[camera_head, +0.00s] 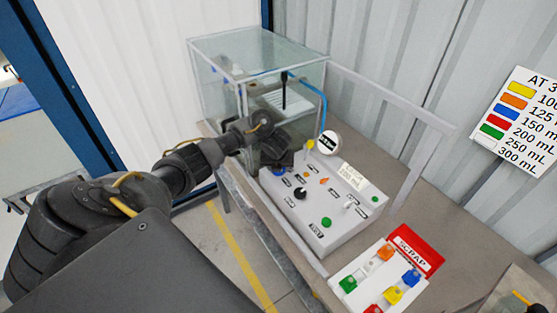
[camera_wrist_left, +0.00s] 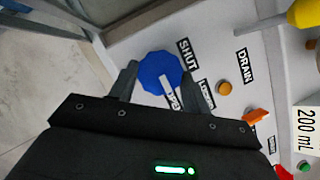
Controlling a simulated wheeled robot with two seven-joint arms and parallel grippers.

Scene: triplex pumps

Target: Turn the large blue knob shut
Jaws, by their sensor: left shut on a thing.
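The large blue knob (camera_wrist_left: 158,70) sits on the white control panel (camera_wrist_left: 215,50). It shows as a small blue patch in the head view (camera_head: 279,171), mostly hidden by my gripper. My left gripper (camera_wrist_left: 158,84) is shut on the knob, with one finger on each side of it. The knob's white pointer mark points to the lower right in the wrist view, toward a partly hidden label that seems to read OPEN. The SHUT label (camera_wrist_left: 185,52) is to the upper right of the knob. My right gripper is not in view.
The panel also bears a black knob (camera_head: 299,193), a green button (camera_head: 326,222), orange parts and a round gauge (camera_head: 329,142). A glass case (camera_head: 225,75) stands behind my left gripper. A tray with coloured pieces and a red SCRAP sign (camera_head: 415,250) is at the front right.

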